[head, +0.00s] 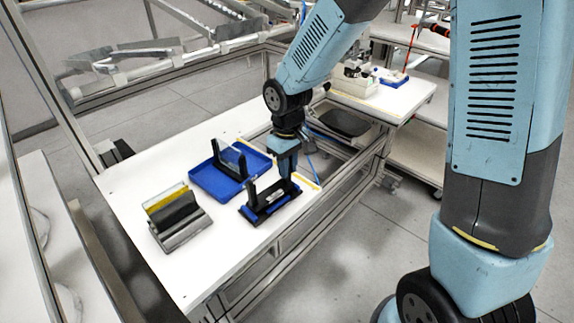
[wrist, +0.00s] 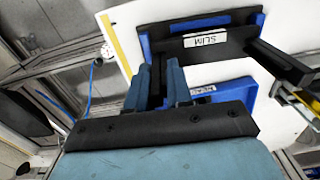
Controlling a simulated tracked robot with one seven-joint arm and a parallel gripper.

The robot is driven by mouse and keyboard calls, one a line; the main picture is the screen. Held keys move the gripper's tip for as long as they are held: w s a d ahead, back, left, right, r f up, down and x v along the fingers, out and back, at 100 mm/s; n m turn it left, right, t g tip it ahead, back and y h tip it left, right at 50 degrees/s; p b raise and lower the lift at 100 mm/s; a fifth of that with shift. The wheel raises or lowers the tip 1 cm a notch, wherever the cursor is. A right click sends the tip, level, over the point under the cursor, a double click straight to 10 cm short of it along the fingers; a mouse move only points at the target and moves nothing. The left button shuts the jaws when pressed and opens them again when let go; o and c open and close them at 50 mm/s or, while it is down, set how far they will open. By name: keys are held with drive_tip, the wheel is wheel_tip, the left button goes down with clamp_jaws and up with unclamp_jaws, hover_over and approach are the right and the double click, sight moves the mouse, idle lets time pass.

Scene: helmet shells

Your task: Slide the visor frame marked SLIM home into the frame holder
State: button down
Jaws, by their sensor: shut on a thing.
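The black visor frame marked SLIM (wrist: 206,40) lies along the blue and black frame holder (wrist: 146,46) in the wrist view. In the head view the black frame (head: 267,205) shows over the holder's blue edge (head: 249,215), with an upright at each end. My gripper (head: 288,168) is at the frame's right end in the head view. Its fingers (wrist: 160,80) are shut on the dark upright there. The fingers hide most of that upright. I cannot tell whether the frame sits fully down in the holder.
A grey rack (head: 182,232) with yellow and dark panels stands at the left. White table (head: 226,245) lies bare in front. A yellow strip (head: 306,181) runs near the right edge.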

drive_tip(key=shift+f, duration=0.9)
drive_tip(key=c, duration=0.9)
unclamp_jaws()
drive_tip(key=shift+c, duration=0.2)
wheel_tip(320, 180, up, 14)
drive_tip(key=shift+f, duration=0.15)
